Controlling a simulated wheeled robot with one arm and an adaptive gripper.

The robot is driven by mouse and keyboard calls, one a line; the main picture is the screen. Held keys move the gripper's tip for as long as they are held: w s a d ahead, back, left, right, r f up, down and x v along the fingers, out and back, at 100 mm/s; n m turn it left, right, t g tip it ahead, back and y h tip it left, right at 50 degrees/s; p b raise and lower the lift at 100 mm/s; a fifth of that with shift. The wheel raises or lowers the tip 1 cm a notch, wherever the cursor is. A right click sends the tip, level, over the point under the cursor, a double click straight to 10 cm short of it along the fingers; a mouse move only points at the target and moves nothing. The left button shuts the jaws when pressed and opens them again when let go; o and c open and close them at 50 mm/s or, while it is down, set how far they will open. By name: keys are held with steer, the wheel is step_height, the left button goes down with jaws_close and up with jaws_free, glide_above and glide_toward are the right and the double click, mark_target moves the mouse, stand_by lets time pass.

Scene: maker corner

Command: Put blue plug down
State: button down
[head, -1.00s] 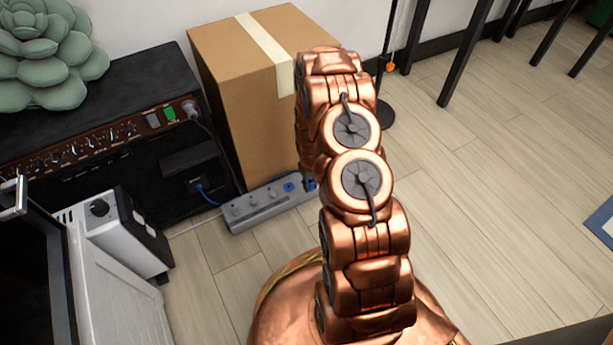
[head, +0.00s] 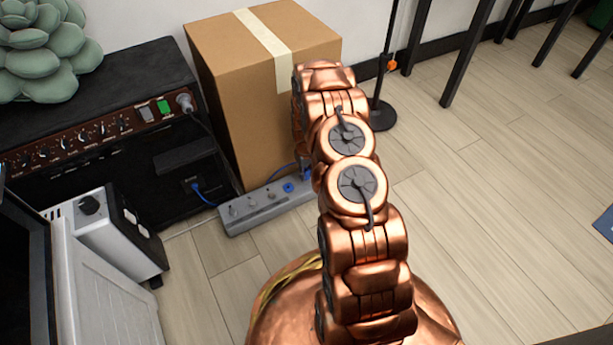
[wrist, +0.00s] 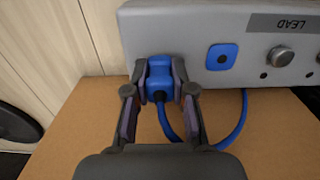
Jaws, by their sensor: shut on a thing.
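The blue plug (wrist: 159,80) is between the two fingers of my gripper (wrist: 159,72) in the wrist view. The fingers are shut on its sides. A blue cable (wrist: 240,115) loops from the plug to the right. The plug overlaps the near edge of the grey power strip (wrist: 180,28); I cannot tell whether it touches the strip. A blue socket (wrist: 221,57) on the strip is empty, right of the plug. In the head view the power strip (head: 255,207) lies on the floor, and my arm hides most of the gripper and plug.
A cardboard box (head: 235,100) stands right behind the strip. A black amplifier (head: 120,110) stands left of the box, with a white-grey device (head: 122,240) in front. A black stand base (head: 382,116) is right of the box. The floor on the right is open.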

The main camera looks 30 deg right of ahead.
steer(key=shift+f+p, duration=0.35)
steer(key=shift+f, duration=0.6)
steer(key=c, duration=1)
jaws_free()
steer(key=shift+r, duration=0.2)
